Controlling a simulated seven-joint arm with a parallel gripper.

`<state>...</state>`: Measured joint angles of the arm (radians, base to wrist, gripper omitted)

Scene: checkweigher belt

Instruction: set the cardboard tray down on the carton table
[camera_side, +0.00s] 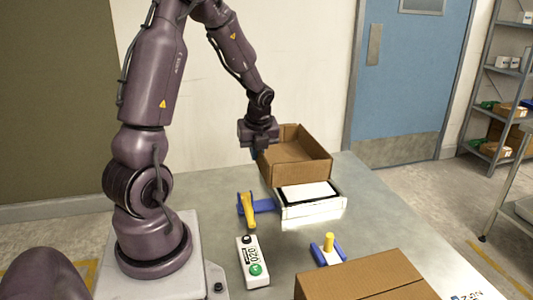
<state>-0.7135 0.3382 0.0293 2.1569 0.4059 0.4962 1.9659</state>
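The cardboard tray (301,174) is an open brown box. It appears just above and behind a low white checkweigher platform (312,203); I cannot tell whether it touches anything below. My gripper (262,152) is at the tray's left wall. Its fingertips are largely hidden by the wall, so its grip on the tray is not clear. The table (215,235) is a grey metal surface under these things.
A brown carton (365,278) stands at the front right. A white control box (253,262) with a green button, a yellow-handled blue part (247,208) and a blue-and-yellow piece (328,250) lie near the platform. The table's right side is partly clear.

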